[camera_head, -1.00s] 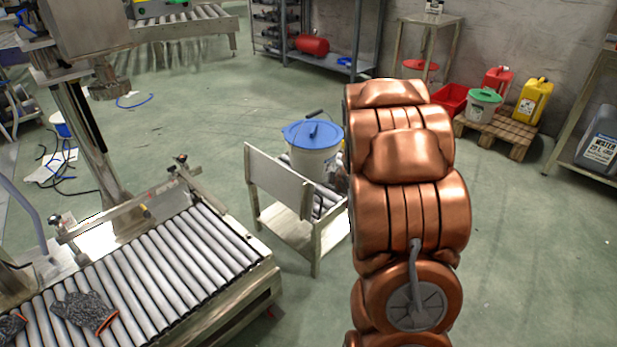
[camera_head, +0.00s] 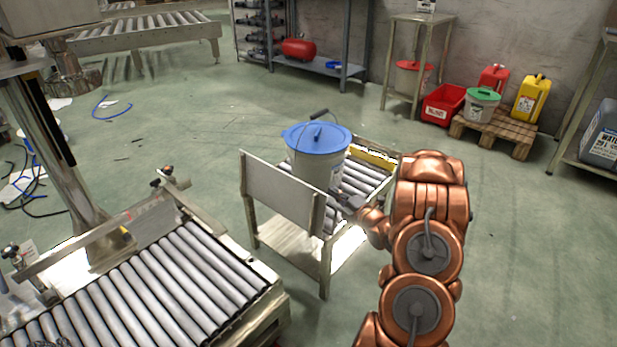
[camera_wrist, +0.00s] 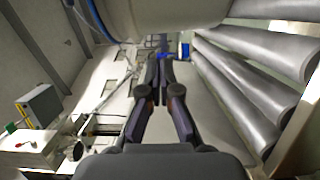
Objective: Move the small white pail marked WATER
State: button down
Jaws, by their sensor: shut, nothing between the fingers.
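A white pail with a blue lid (camera_head: 318,157) and a dark handle stands upright on a small roller stand (camera_head: 283,195) in the middle of the head view. I cannot read a WATER mark on it. My gripper (camera_head: 342,201) is beside the pail's lower right side, low over the rollers; whether it touches the pail is unclear. In the wrist view my gripper (camera_wrist: 164,72) has its dark fingers together, with nothing between them. A pale curved wall, apparently the pail (camera_wrist: 165,14), fills the top of that view.
A white pail with a green lid (camera_head: 482,104) stands on a pallet (camera_head: 497,132) beside a yellow can (camera_head: 532,98). A red-lidded pail (camera_head: 411,78) is under a metal stand. A larger roller conveyor (camera_head: 150,290) is at front left. Open floor lies right of my arm.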

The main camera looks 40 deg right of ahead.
aim_at(309, 172)
jog(key=shift+w+a+b, duration=0.1)
jog(key=shift+w+b, duration=1.15)
jog(key=shift+w, duration=3.95)
